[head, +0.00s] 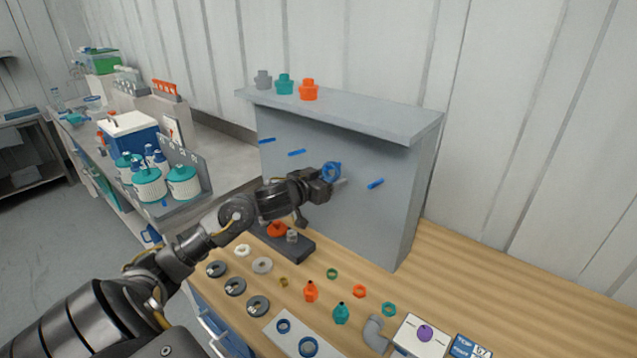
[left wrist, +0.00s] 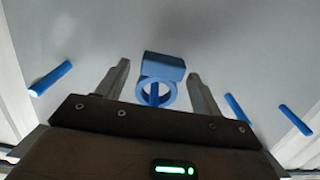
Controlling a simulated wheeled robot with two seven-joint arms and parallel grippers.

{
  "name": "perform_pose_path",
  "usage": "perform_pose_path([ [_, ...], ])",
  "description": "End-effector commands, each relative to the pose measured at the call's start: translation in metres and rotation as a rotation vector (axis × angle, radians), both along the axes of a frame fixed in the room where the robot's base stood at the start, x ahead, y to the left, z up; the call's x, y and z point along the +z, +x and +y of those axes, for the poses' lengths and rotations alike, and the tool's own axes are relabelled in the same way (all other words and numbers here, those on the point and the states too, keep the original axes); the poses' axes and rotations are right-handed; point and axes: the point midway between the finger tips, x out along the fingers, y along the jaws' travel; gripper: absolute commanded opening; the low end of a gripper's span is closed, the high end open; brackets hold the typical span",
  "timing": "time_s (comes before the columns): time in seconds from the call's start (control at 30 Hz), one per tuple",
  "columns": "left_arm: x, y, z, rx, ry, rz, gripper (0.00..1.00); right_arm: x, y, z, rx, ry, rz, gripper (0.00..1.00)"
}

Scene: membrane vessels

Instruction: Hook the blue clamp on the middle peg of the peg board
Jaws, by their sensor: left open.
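The blue clamp (head: 331,164), a ring with a block on it, is at the grey peg board (head: 395,205) in the head view. In the left wrist view the clamp (left wrist: 163,66) has a blue peg (left wrist: 155,94) showing inside its ring, so it appears to hang around that peg. My left gripper (head: 335,183) is open at the board, its fingers on either side of the clamp with gaps visible in the wrist view. Other blue pegs show: two (head: 297,152) left of the clamp and one (head: 375,183) right of it. My right gripper is out of view.
Grey, teal and orange fittings (head: 309,90) stand on the board's top ledge. Rings, small bottles and a dark block (head: 290,245) lie on the wooden bench (head: 455,280) below. A side counter with teal-lidded vessels (head: 183,182) is at left.

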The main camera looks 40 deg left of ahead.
Motion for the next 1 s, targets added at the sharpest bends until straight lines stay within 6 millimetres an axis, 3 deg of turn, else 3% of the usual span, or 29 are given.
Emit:
perform_pose_path([
  [0.3,0.008,-0.059,-0.002,-0.002,0.007,0.004,0.67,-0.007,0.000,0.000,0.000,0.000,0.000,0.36],
  [0.5,0.013,-0.087,-0.002,-0.002,0.003,0.003,0.67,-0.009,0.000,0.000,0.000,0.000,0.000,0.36],
  [0.7,0.017,-0.099,-0.002,-0.001,0.003,0.002,0.67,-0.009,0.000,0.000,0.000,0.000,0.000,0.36],
  [1.0,0.017,-0.100,-0.003,-0.001,0.001,0.001,0.67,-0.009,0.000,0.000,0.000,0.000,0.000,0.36],
])
